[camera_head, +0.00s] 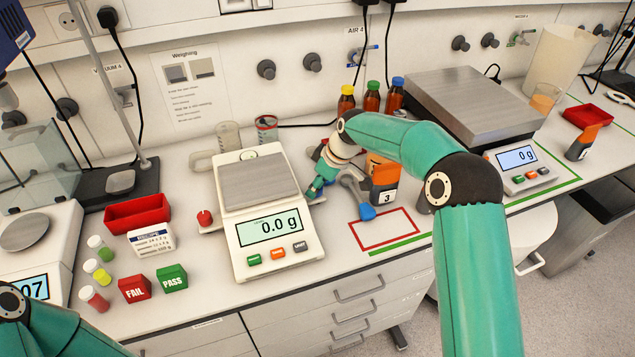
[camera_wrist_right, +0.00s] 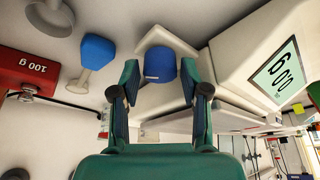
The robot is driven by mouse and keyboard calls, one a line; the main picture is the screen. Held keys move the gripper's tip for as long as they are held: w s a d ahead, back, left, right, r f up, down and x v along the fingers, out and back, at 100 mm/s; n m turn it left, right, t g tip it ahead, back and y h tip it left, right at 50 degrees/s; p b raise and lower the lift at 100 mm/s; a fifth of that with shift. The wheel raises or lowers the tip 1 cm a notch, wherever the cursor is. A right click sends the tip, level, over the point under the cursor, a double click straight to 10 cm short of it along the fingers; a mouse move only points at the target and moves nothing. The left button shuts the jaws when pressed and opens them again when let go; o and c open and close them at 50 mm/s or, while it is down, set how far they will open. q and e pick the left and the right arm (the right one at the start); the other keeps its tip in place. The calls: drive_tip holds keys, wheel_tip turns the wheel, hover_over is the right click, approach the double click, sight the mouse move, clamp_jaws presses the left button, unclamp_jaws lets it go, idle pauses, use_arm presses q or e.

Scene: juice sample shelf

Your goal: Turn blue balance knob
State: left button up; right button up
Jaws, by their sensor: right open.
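The white balance (camera_head: 268,222) stands in the middle of the bench and reads 0.0 g. Its blue knob (camera_wrist_right: 160,64) shows in the right wrist view beside the balance's white body (camera_wrist_right: 238,58). In the head view my gripper and arm hide most of that side, and I cannot make the knob out clearly. My right gripper (camera_head: 318,187) is at the balance's right side. It is open, and in the wrist view its green fingers (camera_wrist_right: 159,84) stand either side of the blue knob, the right finger closer to it. My left gripper is out of view.
A red knob (camera_head: 205,218) is on the balance's left side. A blue-ended grey piece (camera_head: 367,212) lies to the right, near an orange-and-black block (camera_head: 384,180) marked 3. A red tray (camera_head: 138,213), FAIL block (camera_head: 134,289) and PASS block (camera_head: 172,278) are to the left.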

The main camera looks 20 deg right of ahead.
clamp_jaws()
idle(0.3)
drive_tip(key=shift+f, duration=0.1)
drive_tip(key=m+h+b, duration=0.1)
drive_tip(key=m+b, duration=0.2)
drive_tip(key=shift+a+t, duration=0.15)
drive_tip(key=shift+t, duration=0.25)
drive_tip(key=m+h+b, duration=0.1)
drive_tip(key=m+b, duration=0.2)
drive_tip(key=shift+m+t, duration=0.3)
drive_tip(key=m+h+b, duration=0.1)
drive_tip(key=m+b, duration=0.1)
drive_tip(key=m, duration=0.1)
drive_tip(key=shift+a, duration=0.1)
drive_tip(key=shift+m+h+b, duration=0.35)
drive_tip(key=shift+m+h, duration=0.25)
drive_tip(key=shift+m, duration=0.4)
